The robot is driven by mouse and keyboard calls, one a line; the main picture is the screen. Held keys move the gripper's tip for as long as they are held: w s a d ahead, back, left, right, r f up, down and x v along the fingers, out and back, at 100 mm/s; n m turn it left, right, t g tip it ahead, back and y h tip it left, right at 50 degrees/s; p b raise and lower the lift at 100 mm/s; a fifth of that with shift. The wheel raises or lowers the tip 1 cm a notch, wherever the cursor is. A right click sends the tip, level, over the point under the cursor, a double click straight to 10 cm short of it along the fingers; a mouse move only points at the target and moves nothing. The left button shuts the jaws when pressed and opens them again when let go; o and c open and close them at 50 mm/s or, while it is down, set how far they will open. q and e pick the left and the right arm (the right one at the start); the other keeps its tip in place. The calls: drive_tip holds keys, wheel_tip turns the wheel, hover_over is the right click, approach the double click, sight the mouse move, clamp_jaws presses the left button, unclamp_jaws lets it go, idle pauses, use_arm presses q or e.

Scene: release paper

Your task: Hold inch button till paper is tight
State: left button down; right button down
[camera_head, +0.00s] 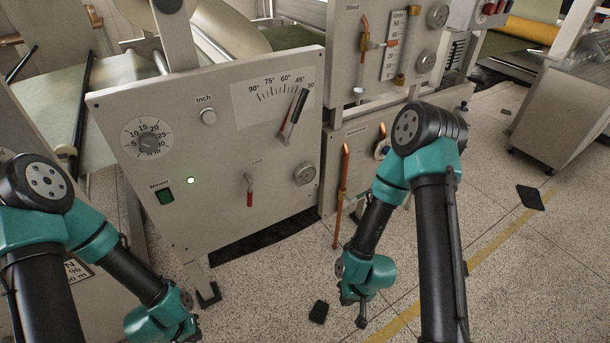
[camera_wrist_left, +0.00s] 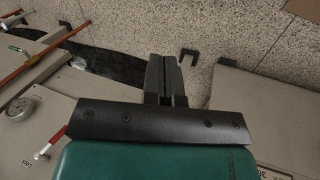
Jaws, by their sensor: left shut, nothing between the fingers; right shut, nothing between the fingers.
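My right gripper (camera_head: 355,312) is shut and empty, low over the floor, right of the panel. Both are well away from the button.
Open floor (camera_head: 500,240) lies at the right.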

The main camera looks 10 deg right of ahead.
sight(209, 118)
idle(0.5)
use_arm(q)
drive_tip(key=w+d+r+n+t+h, duration=0.1)
drive_tip(key=w+d+r+t, duration=0.25)
drive_tip(key=w+r, duration=0.55)
drive_tip(key=w+d+r+t, duration=0.3)
drive_tip(key=w+r+t, duration=0.25)
drive_tip(key=w, duration=0.75)
drive_tip(key=w+d+r+t+h, duration=0.2)
drive_tip(key=w+d+r+t, duration=0.1)
drive_tip(key=r, duration=1)
drive_tip(key=w+d+r+n+t+h, duration=0.1)
drive_tip(key=w+d+r, duration=0.4)
drive_tip(key=r, duration=0.8)
drive_tip(key=d+t+h, duration=0.1)
drive_tip(key=d+t, duration=0.1)
drive_tip(key=d, duration=0.1)
drive_tip(key=shift+w+r+t, duration=0.3)
drive_tip(key=shift+w, duration=0.15)
drive_tip(key=shift+w+a, duration=0.45)
drive_tip(key=shift+w, duration=0.9)
drive_tip(key=shift+w+a, duration=0.4)
drive_tip(key=shift+w, duration=1)
drive_tip(key=shift+w+a, duration=0.45)
drive_tip(key=shift+w, duration=0.9)
drive_tip(key=shift+w, duration=0.15)
